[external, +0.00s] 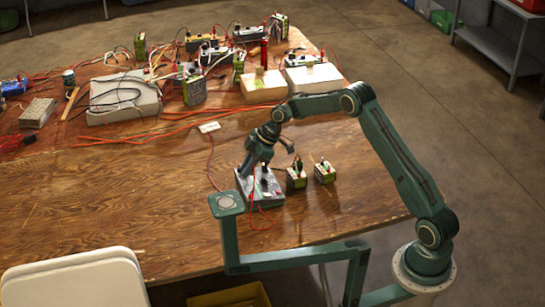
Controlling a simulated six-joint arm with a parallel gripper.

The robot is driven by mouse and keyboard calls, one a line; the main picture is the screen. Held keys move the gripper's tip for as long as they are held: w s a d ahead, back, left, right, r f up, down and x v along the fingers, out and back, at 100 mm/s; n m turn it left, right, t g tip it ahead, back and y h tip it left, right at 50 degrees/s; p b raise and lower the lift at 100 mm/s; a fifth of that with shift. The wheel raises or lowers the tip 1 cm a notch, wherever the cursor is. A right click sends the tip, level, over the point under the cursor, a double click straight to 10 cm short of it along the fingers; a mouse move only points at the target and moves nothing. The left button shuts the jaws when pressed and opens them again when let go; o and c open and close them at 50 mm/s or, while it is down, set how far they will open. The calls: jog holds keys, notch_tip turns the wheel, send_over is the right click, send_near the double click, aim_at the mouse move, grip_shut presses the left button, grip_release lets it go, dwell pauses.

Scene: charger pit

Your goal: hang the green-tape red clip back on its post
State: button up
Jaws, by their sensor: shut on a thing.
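My gripper (255,172) points down over a silver metal box (244,199) near the front middle of the wooden table. It is shut on what looks like the red clip, which is mostly hidden by the fingers. A thin red lead (262,223) loops over the table in front of the box. The green tape is too small to make out. I cannot tell whether the clip touches a post on the box.
Two small batteries (297,178) (325,174) stand just right of the box. A small white tag (209,127) with a red wire lies behind it. White units (125,98), chargers and tangled cables crowd the table's back. The front left wood is clear.

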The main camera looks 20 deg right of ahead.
jog(key=shift+s+a+f, duration=0.15)
jog(key=shift+s+a, duration=0.05)
jog(key=shift+a, duration=0.05)
jog(key=shift+f, duration=0.2)
jog(key=shift+f, duration=3.3)
jog(key=shift+f, duration=0.25)
jog(key=o, duration=0.8)
jog(key=shift+o, duration=0.2)
